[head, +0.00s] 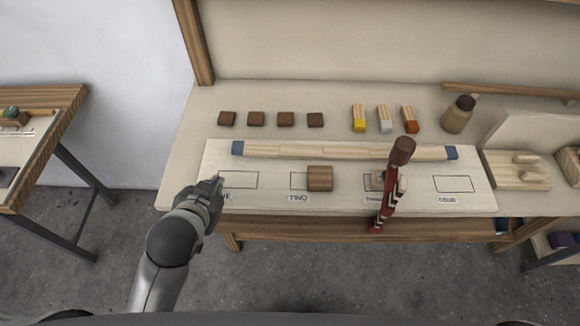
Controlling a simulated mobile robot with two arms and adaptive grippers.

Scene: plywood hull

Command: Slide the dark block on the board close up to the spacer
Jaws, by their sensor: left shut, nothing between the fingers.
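The pale board (262,207) lies along the front of the bench, with outlined rectangles labelled along it. A brown block (320,178) sits on it, over the right part of the second rectangle. A long pale wooden strip with blue ends (330,152), which may be the spacer, lies along the board's back edge. A narrow gap shows between block and strip. My left gripper (218,184) is shut and empty over the left edge of the first rectangle, well left of the block. My right gripper is not in view.
A red clamp (391,190) with a brown handle stands at the third rectangle, right of the block. Several small dark blocks (256,118), three colour-tipped pieces (383,118) and a brown jar (457,115) stand behind. The board between gripper and block is clear.

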